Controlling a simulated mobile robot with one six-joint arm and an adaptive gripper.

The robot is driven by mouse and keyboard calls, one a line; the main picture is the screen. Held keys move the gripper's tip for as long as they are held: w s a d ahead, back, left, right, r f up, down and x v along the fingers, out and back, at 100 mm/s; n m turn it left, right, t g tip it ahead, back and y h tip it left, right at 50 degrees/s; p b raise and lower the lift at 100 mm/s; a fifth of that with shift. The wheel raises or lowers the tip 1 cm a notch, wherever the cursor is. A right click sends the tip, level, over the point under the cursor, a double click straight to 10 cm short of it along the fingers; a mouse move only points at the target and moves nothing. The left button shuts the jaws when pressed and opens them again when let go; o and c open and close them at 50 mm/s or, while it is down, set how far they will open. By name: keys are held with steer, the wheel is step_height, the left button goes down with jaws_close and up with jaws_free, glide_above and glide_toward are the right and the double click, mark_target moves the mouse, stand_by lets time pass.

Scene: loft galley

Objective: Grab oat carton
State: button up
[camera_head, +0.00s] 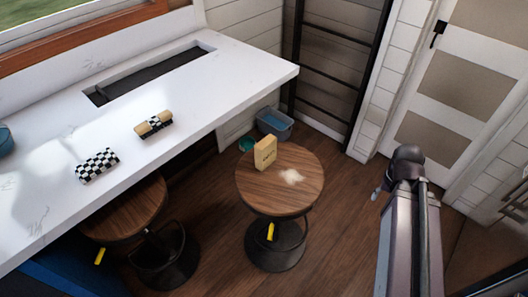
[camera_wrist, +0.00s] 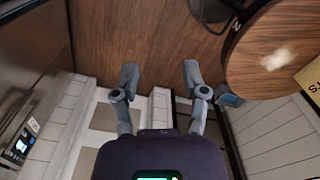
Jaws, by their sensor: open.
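The oat carton (camera_head: 265,153) is a small tan box standing upright on the round wooden top of a stool (camera_head: 262,196), near the back left of the seat. In the wrist view only part of the carton (camera_wrist: 310,77) shows, with dark lettering, cut off at the right edge. My gripper (camera_wrist: 160,74) is open and empty, its two fingers spread wide over the floor. It is apart from the carton and left of the stool top (camera_wrist: 246,68) in the wrist view.
A white spill (camera_head: 291,177) marks the stool top. A blue bin (camera_head: 275,123) sits behind the carton's stool. The floor right of that stool is clear.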

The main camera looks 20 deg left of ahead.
steer(key=shift+a, duration=0.25)
steer(key=o, duration=0.6)
steer(key=shift+w, duration=0.1)
steer(key=shift+c, duration=0.2)
steer(key=w+a+f+n+t+h+b, duration=0.3)
steer(key=w+a+n+b, duration=0.2)
steer(key=a+n, duration=0.5)
steer(key=w+a+f+n+t+h+b, duration=0.2)
steer(key=w+a+n+h+b, duration=0.15)
steer(key=a+n, duration=0.6)
steer(key=s+a+n+t+b, duration=0.1)
steer(key=a+n, duration=0.3)
steer(key=a, duration=0.5)
steer(key=s+a+r+n+t+y+b, duration=0.1)
steer(key=a+n+t+b, duration=0.2)
steer(key=a, duration=0.7)
steer(key=s+a+n+t+b, duration=0.1)
steer(key=a+n, duration=0.4)
steer(key=a, duration=0.5)
steer(key=t+b, duration=0.1)
steer(key=t, duration=0.1)
steer(key=shift+s+r+t+b, duration=0.15)
steer(key=shift+s+t+b, duration=0.15)
steer(key=shift+s+b, duration=0.1)
steer(key=shift+w+y, duration=0.1)
steer(key=shift+y, duration=0.15)
